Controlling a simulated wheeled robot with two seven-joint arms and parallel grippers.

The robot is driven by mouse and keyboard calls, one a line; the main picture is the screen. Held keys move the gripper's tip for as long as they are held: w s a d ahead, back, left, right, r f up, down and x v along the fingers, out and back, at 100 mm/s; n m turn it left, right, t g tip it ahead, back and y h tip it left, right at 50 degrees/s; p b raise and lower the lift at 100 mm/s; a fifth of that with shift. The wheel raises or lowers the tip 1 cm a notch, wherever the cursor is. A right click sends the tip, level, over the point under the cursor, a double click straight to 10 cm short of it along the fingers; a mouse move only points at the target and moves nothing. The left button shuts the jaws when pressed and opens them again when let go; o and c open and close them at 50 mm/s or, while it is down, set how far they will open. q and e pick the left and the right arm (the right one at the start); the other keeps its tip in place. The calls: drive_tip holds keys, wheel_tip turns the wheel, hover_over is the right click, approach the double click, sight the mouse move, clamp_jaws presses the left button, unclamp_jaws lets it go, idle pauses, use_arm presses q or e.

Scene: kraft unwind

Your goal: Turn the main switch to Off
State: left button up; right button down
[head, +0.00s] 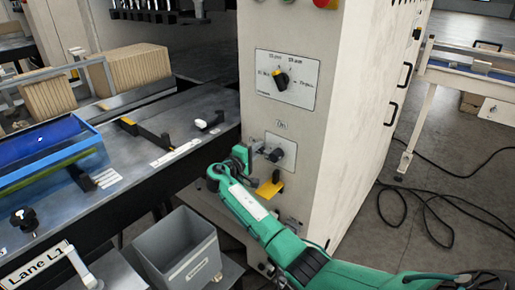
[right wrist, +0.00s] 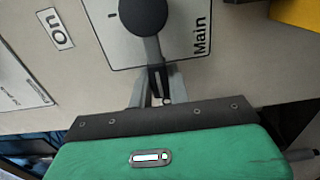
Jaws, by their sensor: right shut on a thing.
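The main switch is a black rotary knob (head: 276,155) on a light grey plate (head: 289,149) on the cabinet's front, with an "On" label (head: 281,125) above it. In the right wrist view the round knob (right wrist: 143,14) is at the top, by the plate's word "Main" (right wrist: 200,36). The "On" label (right wrist: 55,29) is to its left. My right gripper (head: 259,150) reaches the knob from the left. In the right wrist view its fingers (right wrist: 157,85) are shut on the switch's black handle, partly hiding it. My left gripper is not in view.
A selector switch (head: 281,79) is on a plate above. A yellow bracket (head: 269,189) sits just below the main switch. A grey bin (head: 178,250) and the dark machine table (head: 150,135) are at left. Cables lie on the floor at right.

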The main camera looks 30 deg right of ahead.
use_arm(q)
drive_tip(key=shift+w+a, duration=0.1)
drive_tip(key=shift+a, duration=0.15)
use_arm(e)
drive_tip(key=shift+f, duration=0.15)
drive_tip(key=c, duration=1.3)
unclamp_jaws()
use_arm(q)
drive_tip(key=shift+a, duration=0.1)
use_arm(e)
drive_tip(key=shift+a, duration=0.1)
use_arm(q)
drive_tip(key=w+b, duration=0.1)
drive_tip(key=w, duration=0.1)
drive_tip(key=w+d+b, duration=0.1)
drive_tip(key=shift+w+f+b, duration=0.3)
drive_tip(key=shift+b, duration=0.05)
use_arm(e)
drive_tip(key=v, duration=1.3)
drive_tip(key=shift+s+a, duration=0.2)
drive_tip(key=shift+a, duration=0.15)
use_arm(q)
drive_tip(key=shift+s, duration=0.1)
